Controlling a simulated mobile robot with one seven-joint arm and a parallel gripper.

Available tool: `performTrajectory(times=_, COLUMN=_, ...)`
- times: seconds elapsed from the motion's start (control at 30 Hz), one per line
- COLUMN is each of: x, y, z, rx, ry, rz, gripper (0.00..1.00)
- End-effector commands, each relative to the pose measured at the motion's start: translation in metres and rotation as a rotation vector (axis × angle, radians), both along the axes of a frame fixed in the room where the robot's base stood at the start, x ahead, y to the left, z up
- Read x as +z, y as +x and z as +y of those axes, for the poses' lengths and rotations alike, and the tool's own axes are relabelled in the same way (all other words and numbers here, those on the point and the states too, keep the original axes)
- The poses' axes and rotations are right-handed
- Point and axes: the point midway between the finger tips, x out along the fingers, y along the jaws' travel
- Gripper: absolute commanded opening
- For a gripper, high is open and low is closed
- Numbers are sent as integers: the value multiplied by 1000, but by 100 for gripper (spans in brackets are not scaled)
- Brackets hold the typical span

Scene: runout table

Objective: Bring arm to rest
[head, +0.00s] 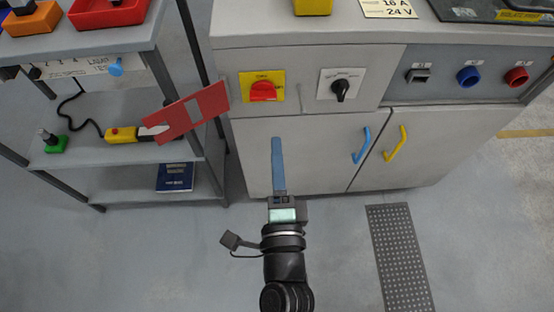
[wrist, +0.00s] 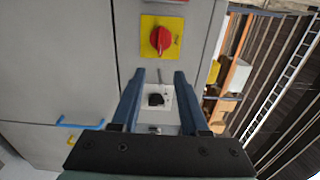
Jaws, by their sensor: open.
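My gripper (head: 277,140) is in front of the grey cabinet (head: 250,205), with its blue fingers pointing toward it. In the head view the fingers overlap into one bar. In the wrist view my gripper (wrist: 160,76) has its two fingers apart, with nothing held between them. The black rotary knob (wrist: 155,99) on its white plate shows between the fingers, farther off. The red switch (wrist: 160,39) on its yellow plate lies beyond the fingertips. I cannot tell the exact gap between fingertips and cabinet.
A shelf unit (head: 190,185) stands at left, with a tilted red plate (head: 185,112) at its right side. The cabinet doors carry a blue handle (head: 361,146) and a yellow handle (head: 396,143). A perforated floor strip (head: 399,255) lies at right. Floor around my arm is open.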

Motion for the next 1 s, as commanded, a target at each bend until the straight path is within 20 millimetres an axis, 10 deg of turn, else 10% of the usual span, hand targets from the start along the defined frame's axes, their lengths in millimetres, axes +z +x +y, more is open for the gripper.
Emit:
performTrajectory(times=0.77, x=3, y=-6, z=1, rx=2, ry=-6, rz=-6, gripper=44)
performTrajectory(times=1.0, x=101, y=39, z=22, rx=45, ry=-271, rz=-189, gripper=44)
